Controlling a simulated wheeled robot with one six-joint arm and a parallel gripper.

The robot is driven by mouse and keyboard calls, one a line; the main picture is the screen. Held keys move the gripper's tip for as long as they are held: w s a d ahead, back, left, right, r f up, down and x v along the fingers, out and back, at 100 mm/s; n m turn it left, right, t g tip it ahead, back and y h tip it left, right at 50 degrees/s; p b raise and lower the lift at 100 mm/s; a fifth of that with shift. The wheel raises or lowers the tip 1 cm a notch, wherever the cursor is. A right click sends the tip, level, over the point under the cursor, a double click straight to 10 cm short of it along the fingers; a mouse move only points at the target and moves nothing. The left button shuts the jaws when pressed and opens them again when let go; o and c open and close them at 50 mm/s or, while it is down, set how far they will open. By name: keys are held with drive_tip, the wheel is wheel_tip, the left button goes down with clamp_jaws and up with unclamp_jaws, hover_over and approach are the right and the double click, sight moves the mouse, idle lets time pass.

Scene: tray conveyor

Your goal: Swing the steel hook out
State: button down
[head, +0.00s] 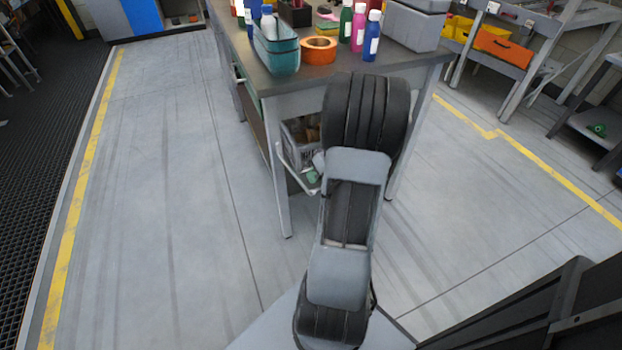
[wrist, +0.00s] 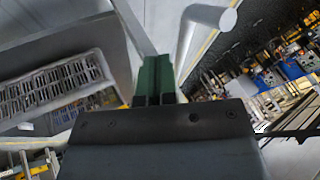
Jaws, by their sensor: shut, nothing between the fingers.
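A pale bent steel bar, which looks like the steel hook (head: 289,171), sticks out from the side of the workbench below its top in the head view. In the wrist view a thick pale bar with a rounded end (wrist: 205,33) stands just right of my fingertips; it appears to be the same hook. My gripper (wrist: 154,72) shows its green fingers close together and empty, beside the bar. I cannot tell whether they touch it. In the head view my gripper is hidden behind my arm.
The workbench (head: 319,73) carries bottles, a teal bin (head: 276,55), orange tape (head: 319,49) and a grey box (head: 414,24). A grey crate (head: 297,146) sits under it; a slatted crate (wrist: 55,86) shows in the wrist view. The floor left of the bench is clear.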

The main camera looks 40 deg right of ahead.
drive_tip(key=d+p+v, duration=0.2)
drive_tip(key=v, duration=0.9)
drive_tip(key=shift+f+p, duration=0.2)
drive_tip(key=shift+p, duration=0.15)
